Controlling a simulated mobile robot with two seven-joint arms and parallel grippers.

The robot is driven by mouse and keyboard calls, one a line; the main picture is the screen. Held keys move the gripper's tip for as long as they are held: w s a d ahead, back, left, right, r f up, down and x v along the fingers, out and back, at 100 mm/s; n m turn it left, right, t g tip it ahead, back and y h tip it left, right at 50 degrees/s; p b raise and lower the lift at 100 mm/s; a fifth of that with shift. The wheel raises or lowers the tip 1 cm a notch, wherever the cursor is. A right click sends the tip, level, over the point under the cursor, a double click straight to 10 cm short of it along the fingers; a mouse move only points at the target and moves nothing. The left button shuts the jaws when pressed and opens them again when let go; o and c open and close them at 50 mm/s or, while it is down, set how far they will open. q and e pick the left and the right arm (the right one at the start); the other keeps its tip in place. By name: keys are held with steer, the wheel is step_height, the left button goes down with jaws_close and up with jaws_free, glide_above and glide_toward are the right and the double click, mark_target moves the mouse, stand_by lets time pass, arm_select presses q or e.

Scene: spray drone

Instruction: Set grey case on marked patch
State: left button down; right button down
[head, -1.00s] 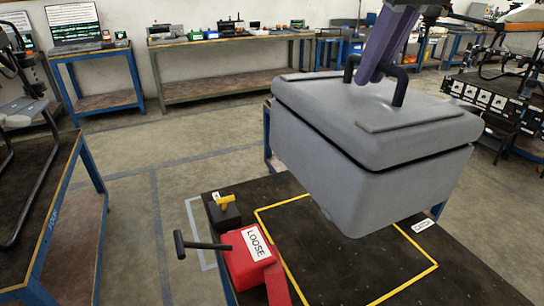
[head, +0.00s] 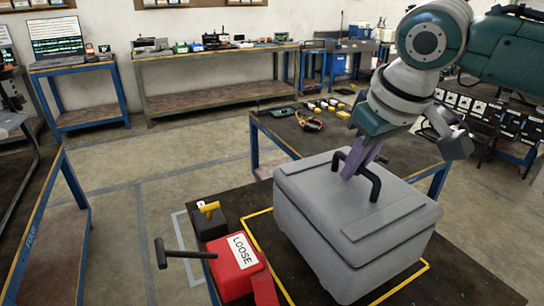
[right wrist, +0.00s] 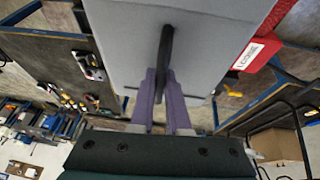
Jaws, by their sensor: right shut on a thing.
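The grey case (head: 350,225) is a lidded box with a black handle (head: 373,178). My right gripper (head: 357,165) is shut on this handle from above; its purple fingers (right wrist: 165,85) show on both sides of the handle in the right wrist view. The case looks upright. It is over the marked patch, a yellow outline (head: 264,257) on a dark table, and hides most of it. The outline shows at the left and at the right corner. The case's underside is hidden, so I cannot tell whether it touches the table. My left gripper is not in view.
A red box (head: 234,265) labelled LOOSE, with a black T-handle (head: 162,253), stands just left of the outline. Behind it is a black block (head: 207,223) with a yellow knob. Another table (head: 290,130) with tools stands behind the case.

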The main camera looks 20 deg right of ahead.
mark_target(353, 185)
step_height(353, 185, down, 4)
steer(key=shift+f, duration=0.2)
steer(key=shift+w, duration=0.1)
steer(key=c, duration=1.4)
jaws_free()
steer(key=shift+f, duration=0.2)
steer(key=o, duration=0.5)
steer(key=shift+r, duration=0.1)
